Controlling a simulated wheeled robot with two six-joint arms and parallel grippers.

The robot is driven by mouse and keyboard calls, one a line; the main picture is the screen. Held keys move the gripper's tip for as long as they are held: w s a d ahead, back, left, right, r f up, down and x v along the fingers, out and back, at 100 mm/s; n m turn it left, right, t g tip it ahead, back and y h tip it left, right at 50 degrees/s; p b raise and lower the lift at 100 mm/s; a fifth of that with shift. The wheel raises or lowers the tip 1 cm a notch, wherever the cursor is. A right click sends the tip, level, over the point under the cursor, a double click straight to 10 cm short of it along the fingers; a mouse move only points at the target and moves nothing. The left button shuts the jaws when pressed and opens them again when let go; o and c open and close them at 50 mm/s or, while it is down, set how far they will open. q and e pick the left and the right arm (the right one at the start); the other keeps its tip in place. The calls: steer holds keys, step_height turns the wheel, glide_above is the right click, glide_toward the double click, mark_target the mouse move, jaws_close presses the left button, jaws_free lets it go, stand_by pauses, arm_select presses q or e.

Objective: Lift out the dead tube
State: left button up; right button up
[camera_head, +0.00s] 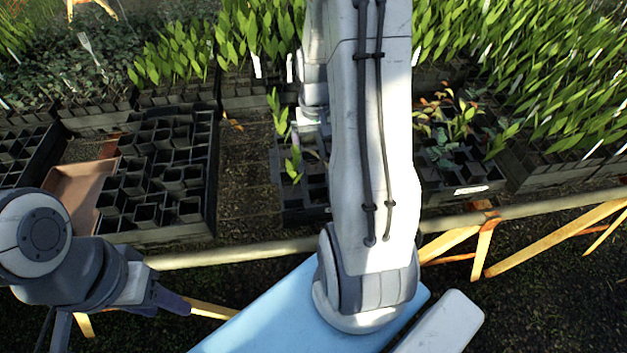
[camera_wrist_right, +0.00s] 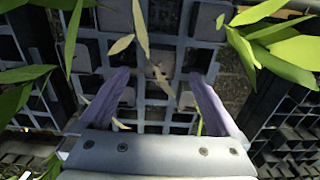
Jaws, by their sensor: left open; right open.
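My right gripper (camera_wrist_right: 158,78) is open in the right wrist view, its two purple fingers pointing down over a grey gridded tray (camera_wrist_right: 215,22). Pale tan, withered leaves (camera_wrist_right: 140,25) of the dead tube hang at the top, just beyond and between the fingertips. Its pot is hard to make out among the grid cells. Nothing is clearly gripped. In the head view my right arm reaches over the sparse tray (camera_head: 305,215), where a few green shoots stand; the arm hides much of that tray and the fingers. My left gripper (camera_head: 172,300) is open and empty at the lower left, before the bench.
Green leaves (camera_wrist_right: 275,45) crowd both sides of the right gripper. A black tray of empty tubes (camera_head: 160,235) and a brown tray (camera_head: 75,190) stand at the left. A reddish-leaved plant (camera_head: 445,115) is right of my arm. A bench rail (camera_head: 235,254) runs in front.

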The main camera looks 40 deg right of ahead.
mark_target(315, 166)
steer(key=shift+w+f, duration=0.15)
steer(key=shift+f, duration=3)
jaws_close()
